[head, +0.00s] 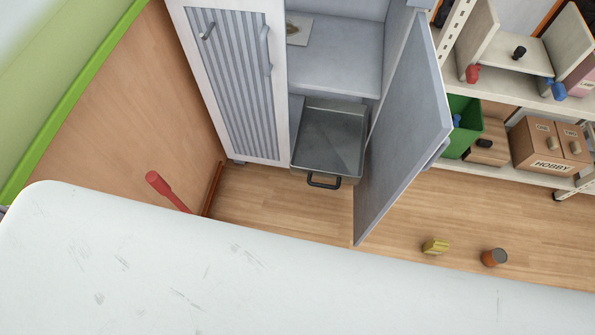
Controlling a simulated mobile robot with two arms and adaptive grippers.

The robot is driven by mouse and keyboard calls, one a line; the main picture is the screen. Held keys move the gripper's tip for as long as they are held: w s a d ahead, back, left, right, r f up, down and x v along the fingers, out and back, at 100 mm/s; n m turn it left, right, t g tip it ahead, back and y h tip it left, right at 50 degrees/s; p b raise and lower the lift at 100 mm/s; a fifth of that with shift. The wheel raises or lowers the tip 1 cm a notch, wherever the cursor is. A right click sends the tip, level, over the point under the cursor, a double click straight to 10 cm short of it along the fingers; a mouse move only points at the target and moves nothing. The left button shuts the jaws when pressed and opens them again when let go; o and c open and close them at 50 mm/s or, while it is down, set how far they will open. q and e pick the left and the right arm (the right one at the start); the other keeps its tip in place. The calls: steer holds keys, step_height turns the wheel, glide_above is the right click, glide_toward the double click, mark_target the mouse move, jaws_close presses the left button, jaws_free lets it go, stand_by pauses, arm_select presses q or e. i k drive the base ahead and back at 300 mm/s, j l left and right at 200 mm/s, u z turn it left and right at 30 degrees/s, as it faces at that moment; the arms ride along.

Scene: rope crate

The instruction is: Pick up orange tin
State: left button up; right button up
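The orange tin (495,257) is on the wooden floor at the lower right of the head view. It is small, with an orange side and a dark grey top, and seems to stand upright. It lies just beyond the edge of a white surface in front. Neither of my grippers is in view, and nothing holds the tin.
A scuffed white surface (250,280) fills the foreground. A yellow block (435,246) lies left of the tin. A grey cabinet door (405,130) hangs open, beside a pulled-out drawer (328,140). A shelf with HOBBY boxes (550,144) stands behind; floor lies clear between.

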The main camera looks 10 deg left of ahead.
mark_target(496, 255)
steer(key=z, duration=1.9)
